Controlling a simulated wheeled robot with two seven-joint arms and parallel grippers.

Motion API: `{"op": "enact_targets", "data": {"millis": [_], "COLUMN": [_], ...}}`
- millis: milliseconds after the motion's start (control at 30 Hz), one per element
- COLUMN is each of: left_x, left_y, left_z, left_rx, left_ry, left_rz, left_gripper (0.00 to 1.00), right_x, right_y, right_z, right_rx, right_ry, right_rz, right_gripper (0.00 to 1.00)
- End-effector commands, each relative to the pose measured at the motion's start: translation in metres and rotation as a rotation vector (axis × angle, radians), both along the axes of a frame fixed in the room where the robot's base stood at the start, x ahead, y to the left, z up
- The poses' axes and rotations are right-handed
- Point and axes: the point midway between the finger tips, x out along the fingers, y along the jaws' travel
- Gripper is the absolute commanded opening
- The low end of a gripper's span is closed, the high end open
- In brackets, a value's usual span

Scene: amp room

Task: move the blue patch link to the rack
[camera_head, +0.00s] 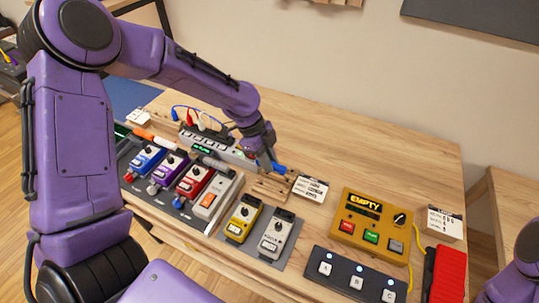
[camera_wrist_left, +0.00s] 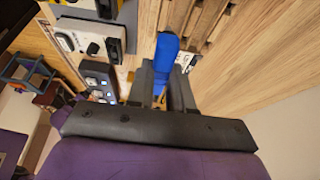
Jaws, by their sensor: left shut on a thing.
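The blue patch link (camera_head: 279,168) is in my left gripper (camera_head: 265,160), above the table in the head view. In the left wrist view the blue link (camera_wrist_left: 166,50) sits between the two dark fingers of the gripper (camera_wrist_left: 166,75), which are shut on it. A small wooden rack with slots (camera_head: 270,189) is just below the gripper in the head view. The slotted wood also shows in the left wrist view (camera_wrist_left: 205,18), beside the link. I cannot tell whether the link touches the rack. My right gripper is out of view; only part of that arm shows at lower right.
Several coloured pedals, including a red one (camera_head: 195,181) and a yellow one (camera_head: 243,218), stand along the front left. A yellow box marked EMPTY (camera_head: 370,222), a dark footswitch (camera_head: 355,275) and a red pedal (camera_head: 447,273) are at right. The back table is clear.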

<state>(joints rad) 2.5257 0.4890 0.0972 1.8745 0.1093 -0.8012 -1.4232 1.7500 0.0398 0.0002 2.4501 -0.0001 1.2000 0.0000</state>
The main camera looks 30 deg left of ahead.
Motion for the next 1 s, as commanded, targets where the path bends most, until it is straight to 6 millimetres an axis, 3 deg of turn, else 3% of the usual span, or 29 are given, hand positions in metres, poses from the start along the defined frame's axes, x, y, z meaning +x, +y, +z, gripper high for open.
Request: {"op": "enact_targets", "data": {"millis": [533,733,1000], "left_x": [0.0,0.0,0.001], "left_y": [-0.002,-0.002,-0.002], "left_z": [-0.054,-0.069,-0.07], "left_rx": [0.001,0.001,0.001], "left_ry": [-0.001,-0.001,-0.001], "left_rz": [-0.004,-0.004,-0.003], "left_gripper": [0.0,0.0,0.0], "right_x": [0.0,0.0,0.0], "right_y": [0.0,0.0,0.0], "right_z": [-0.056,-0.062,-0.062], "right_rx": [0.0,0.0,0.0], "right_ry": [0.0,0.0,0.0], "right_rz": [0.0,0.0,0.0], "right_gripper": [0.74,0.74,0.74]}}
